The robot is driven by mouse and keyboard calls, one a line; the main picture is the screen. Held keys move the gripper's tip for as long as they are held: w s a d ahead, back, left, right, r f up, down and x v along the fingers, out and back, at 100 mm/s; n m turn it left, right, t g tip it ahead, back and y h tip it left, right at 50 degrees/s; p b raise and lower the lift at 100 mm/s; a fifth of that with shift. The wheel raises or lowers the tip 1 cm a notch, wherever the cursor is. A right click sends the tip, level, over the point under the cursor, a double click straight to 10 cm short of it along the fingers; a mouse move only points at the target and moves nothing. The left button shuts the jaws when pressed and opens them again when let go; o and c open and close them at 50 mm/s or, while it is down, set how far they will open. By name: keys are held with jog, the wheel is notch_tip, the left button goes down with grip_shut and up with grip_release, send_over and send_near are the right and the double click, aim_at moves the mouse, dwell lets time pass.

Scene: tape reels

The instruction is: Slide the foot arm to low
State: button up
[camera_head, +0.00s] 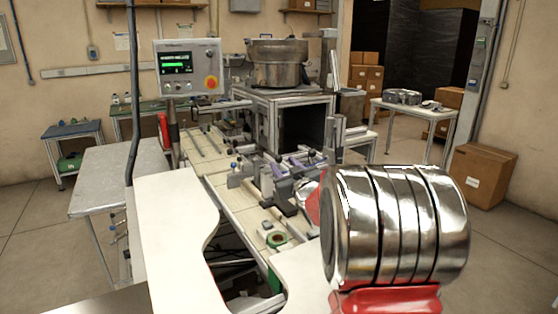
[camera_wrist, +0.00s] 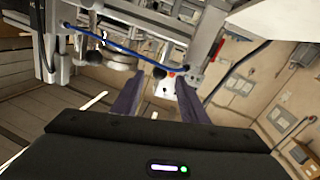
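My gripper shows in the wrist view (camera_wrist: 160,80), with two purple-grey fingers spread apart. The gap between them is empty. Beyond it are a black round knob (camera_wrist: 160,72) and a pale plate with a red spot, apart from the fingers. In the head view a taping machine (camera_head: 285,120) stands in the middle, with a metal frame and a long bed. I cannot tell for sure which part is the foot arm, or its setting. The area beside the bed is cluttered and partly hidden by large shiny cylinders, likely my own arm.
A control panel (camera_head: 188,67) with a green screen stands above the bed. A blue cable (camera_wrist: 125,45) crosses the wrist view. A side table (camera_head: 115,175) stands left; a cardboard box (camera_head: 482,175) is on the floor right.

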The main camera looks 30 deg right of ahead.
aim_at(280, 161)
jog(key=shift+x, duration=2.9)
grip_shut()
jog(key=shift+f, duration=0.1)
